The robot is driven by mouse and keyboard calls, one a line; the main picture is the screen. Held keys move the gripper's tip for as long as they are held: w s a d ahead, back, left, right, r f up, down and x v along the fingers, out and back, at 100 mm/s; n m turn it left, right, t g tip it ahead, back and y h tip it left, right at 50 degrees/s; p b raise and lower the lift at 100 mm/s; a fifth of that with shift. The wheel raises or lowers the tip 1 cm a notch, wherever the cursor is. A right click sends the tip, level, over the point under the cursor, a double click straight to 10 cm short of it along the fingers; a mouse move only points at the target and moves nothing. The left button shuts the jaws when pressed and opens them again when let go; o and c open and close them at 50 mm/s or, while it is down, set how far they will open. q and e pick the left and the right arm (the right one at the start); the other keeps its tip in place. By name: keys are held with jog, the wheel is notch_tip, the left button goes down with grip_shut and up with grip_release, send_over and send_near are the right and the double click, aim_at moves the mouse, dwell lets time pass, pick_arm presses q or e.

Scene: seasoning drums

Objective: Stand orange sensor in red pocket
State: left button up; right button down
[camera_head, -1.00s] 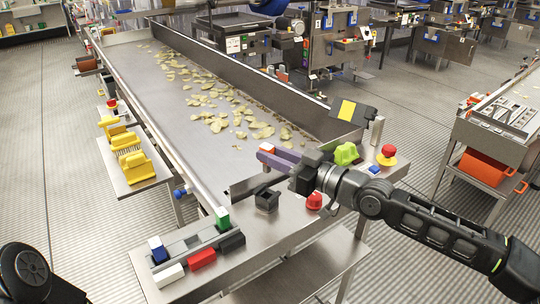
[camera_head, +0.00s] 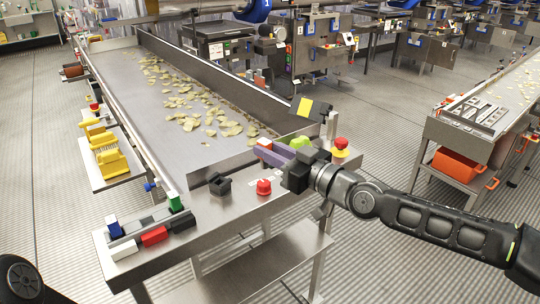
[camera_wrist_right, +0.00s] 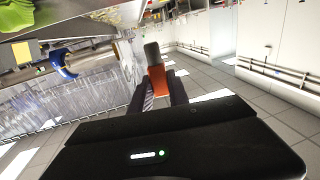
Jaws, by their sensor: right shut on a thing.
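The orange sensor (camera_head: 265,143), an orange block with a pale top, is at the tips of my right gripper (camera_head: 272,152), whose purple-grey fingers are shut on it. The wrist view also shows the sensor (camera_wrist_right: 156,77) between the fingertips, its grey end outermost. A grey rack (camera_head: 148,221) lies on the near left of the steel bench. A red block (camera_head: 154,236) sits at its front middle, between a white and a black one. A blue sensor and a green sensor stand at the rack's ends; the middle between them looks empty. The left gripper is out of view.
A green lump (camera_head: 300,142), a red button (camera_head: 341,144) and a post are close to the right gripper. The conveyor (camera_head: 150,100) with chips lies behind.

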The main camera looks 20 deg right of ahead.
jog(key=s+d+f+m+t+h, duration=0.1)
jog(key=f+m+h, duration=0.2)
jog(key=f, duration=0.7)
jog(key=s+d+f+m+t+h, duration=0.1)
jog(key=d+f+m+t+h, duration=0.1)
jog(key=f+h, duration=0.4)
notch_tip(320, 180, down, 4)
jog(key=shift+s+d+r+m+h, duration=0.15)
jog(key=shift+s+d+m+h, duration=0.2)
jog(key=shift+m, duration=0.45)
